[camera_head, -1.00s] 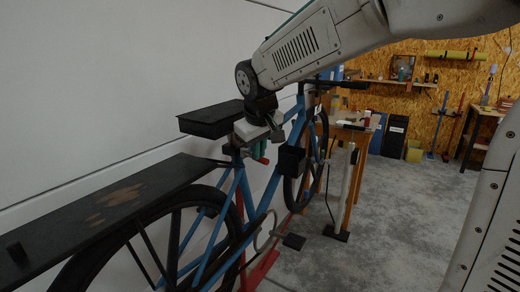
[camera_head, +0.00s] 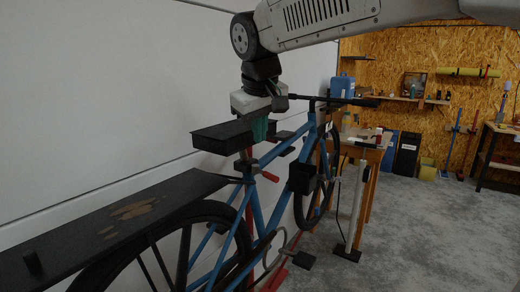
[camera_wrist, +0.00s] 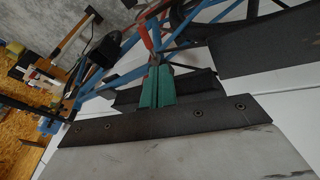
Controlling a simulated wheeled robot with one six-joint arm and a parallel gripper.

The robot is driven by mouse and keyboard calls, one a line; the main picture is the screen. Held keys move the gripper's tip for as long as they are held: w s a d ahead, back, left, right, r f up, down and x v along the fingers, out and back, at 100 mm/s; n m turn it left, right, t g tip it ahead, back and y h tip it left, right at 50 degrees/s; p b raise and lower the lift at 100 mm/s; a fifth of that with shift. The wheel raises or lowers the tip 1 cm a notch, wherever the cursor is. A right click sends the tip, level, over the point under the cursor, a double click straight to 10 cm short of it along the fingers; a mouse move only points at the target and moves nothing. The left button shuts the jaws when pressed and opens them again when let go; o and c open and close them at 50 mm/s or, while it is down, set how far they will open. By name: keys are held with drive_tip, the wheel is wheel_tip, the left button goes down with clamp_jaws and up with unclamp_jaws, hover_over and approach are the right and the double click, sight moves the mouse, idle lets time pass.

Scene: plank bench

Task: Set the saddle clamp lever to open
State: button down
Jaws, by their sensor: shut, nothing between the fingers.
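In the wrist view the red lever (camera_wrist: 145,36) shows just beyond the fingertips. The clamp itself is hard to make out.
The blue bicycle frame (camera_head: 257,212) surrounds the lever's spot. A long dark plank (camera_head: 75,235) lies over the rear wheel. A black box (camera_head: 302,178) is on the frame at the right. A pump-like stand (camera_head: 357,210) is on the floor, with clear floor farther right.

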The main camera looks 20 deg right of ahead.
drive_tip(key=s+d+f+m+g, duration=0.1)
drive_tip(key=s+f, duration=0.4)
drive_tip(key=s, duration=0.4)
drive_tip(key=s+d+f+m+g+y, duration=0.1)
drive_tip(key=s+d+f, duration=0.1)
drive_tip(key=s+f, duration=0.4)
drive_tip(key=s+d+f+m+g, duration=0.1)
drive_tip(key=s+f, duration=0.4)
drive_tip(key=s, duration=0.7)
drive_tip(key=shift+s+d+f+y, duration=0.15)
drive_tip(key=shift+d+y, duration=0.15)
drive_tip(key=shift+d, duration=0.25)
drive_tip(key=c, duration=1.4)
unclamp_jaws()
drive_tip(key=shift+s+d+r, duration=0.15)
drive_tip(key=shift+d+r, duration=0.05)
drive_tip(key=shift+r, duration=0.05)
drive_tip(key=shift+o, duration=0.2)
